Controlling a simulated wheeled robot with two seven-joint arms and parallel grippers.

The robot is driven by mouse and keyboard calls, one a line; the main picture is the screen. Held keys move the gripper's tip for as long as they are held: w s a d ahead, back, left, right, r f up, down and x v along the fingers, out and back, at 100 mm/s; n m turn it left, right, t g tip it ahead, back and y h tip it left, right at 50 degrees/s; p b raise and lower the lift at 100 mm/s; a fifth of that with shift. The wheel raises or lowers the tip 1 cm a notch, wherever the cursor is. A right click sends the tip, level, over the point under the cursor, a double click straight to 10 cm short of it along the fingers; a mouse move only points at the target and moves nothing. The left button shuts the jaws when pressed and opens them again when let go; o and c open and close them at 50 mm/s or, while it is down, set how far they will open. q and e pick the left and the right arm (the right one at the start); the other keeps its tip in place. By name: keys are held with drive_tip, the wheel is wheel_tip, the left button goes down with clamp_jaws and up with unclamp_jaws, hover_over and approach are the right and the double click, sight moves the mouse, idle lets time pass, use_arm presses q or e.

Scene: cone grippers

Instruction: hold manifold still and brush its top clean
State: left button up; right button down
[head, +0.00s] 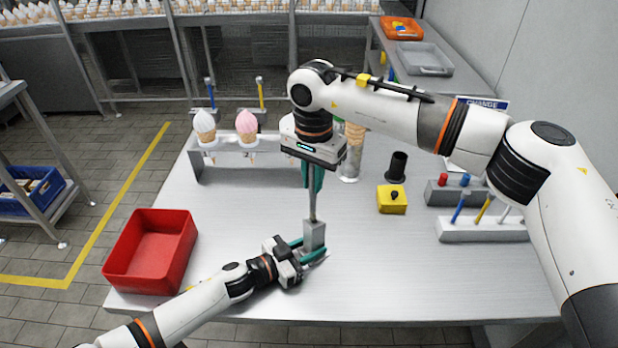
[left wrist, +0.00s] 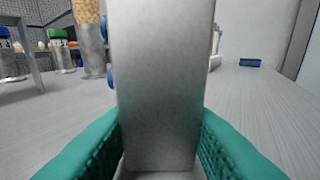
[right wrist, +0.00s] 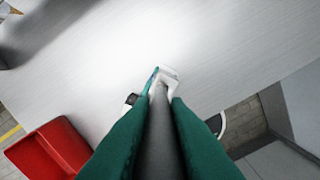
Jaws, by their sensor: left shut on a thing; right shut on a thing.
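The manifold (head: 315,234) is a grey metal block standing upright near the table's front middle. My left gripper (head: 311,251) is shut on its lower part; in the left wrist view the manifold (left wrist: 162,85) fills the space between the teal fingers. My right gripper (head: 313,186) is above it, pointing down, shut on a thin grey brush handle (head: 312,206). The handle (right wrist: 161,135) also shows between the fingers in the right wrist view. The handle's lower end meets the manifold's top in the head view; I cannot tell whether bristles touch it.
A red bin (head: 152,250) stands at the table's left front. A rack with ice cream cones (head: 247,135) is behind. A yellow button box (head: 391,199), a black cup (head: 397,167) and a grey tool holder (head: 485,229) stand to the right. The table's front right is clear.

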drive_tip(key=shift+w+d+r, duration=0.1)
drive_tip(key=shift+w+d, duration=0.2)
drive_tip(key=shift+d, duration=0.15)
wheel_tip(320, 180, up, 6)
idle(0.8)
use_arm(q)
drive_tip(key=o, duration=1.3)
drive_tip(key=shift+o, duration=0.7)
drive_tip(key=o, duration=0.5)
